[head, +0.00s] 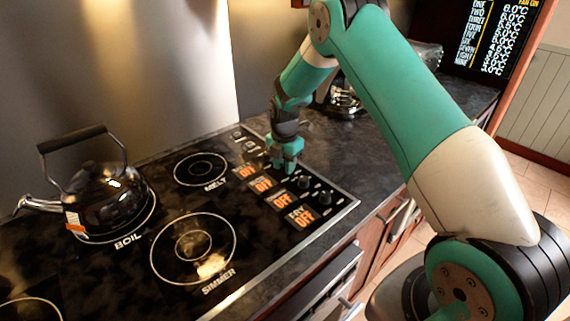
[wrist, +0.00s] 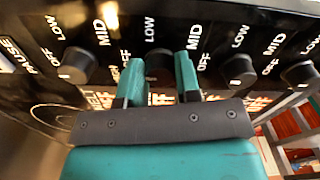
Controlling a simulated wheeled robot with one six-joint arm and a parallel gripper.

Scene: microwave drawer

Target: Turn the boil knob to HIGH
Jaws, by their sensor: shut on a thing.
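My gripper (head: 285,167) points down at the control strip of the cooktop (head: 180,268). In the wrist view its two teal fingers (wrist: 159,76) are shut on a dark round knob (wrist: 158,61), the second from the left in the row. That knob's pointer and its name are hidden by the fingers. LOW and MID markings show around it. The orange display (head: 262,184) beside it appears to read OFF, and its small name is too blurred to read. The boil burner (head: 128,243), labelled BOIL, is at the left in the head view.
A black kettle (head: 105,200) stands on the boil burner. Other knobs flank the held one closely: one to its left (wrist: 75,66) and two to its right (wrist: 238,69) in the wrist view. The wall panel (head: 130,70) rises behind the cooktop. Dark counter (head: 345,160) lies to the right.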

